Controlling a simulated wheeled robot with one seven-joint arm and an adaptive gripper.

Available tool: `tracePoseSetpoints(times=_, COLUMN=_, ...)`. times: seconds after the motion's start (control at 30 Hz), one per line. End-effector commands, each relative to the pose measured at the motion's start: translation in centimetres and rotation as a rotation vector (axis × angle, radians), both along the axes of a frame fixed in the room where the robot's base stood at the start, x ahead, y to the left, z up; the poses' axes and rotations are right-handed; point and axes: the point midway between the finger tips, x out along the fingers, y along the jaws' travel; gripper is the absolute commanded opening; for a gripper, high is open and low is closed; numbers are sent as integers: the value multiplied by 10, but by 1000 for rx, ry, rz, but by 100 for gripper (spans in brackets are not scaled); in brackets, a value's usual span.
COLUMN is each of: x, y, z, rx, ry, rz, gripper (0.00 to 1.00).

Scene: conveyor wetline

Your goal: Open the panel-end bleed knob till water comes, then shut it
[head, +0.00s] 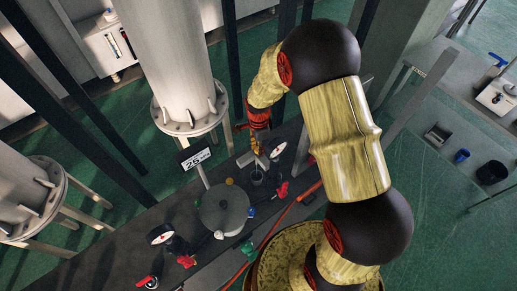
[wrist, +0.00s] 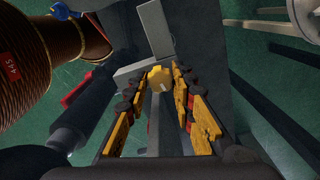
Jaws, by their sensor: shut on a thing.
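My gripper (wrist: 161,79) is shut on a small yellow knob (wrist: 159,77) in the wrist view. The fingers touch the knob's two sides, and its front face shows a slot-like mark. A grey block (wrist: 130,73) and an upright grey bar (wrist: 156,28) are just behind the knob. In the head view my gripper (head: 257,147) points down at the far end of the dark panel (head: 110,262); the knob cannot be made out there. No water is visible in either view.
The panel carries a round grey lid (head: 223,208), a dial gauge (head: 160,234), a red-handled valve (head: 281,190) and a digital display (head: 196,154). A large white column (head: 170,50) stands behind. In the wrist view a brown ribbed cylinder (wrist: 40,50) is at left.

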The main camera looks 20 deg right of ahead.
Motion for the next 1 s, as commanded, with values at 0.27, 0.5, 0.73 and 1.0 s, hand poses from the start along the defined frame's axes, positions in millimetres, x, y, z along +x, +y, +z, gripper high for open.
tracePoseSetpoints(times=0.27, x=0, y=0, z=0, rx=0, ry=0, rz=-126, gripper=7)
tracePoseSetpoints(times=0.5, x=0, y=0, z=-1, rx=0, ry=-1, rz=-156, gripper=7)
tracePoseSetpoints(times=0.73, x=0, y=0, z=0, rx=0, ry=-1, rz=-197, gripper=34)
tracePoseSetpoints(times=1.0, x=0, y=0, z=0, rx=0, ry=-1, rz=-196, gripper=36)
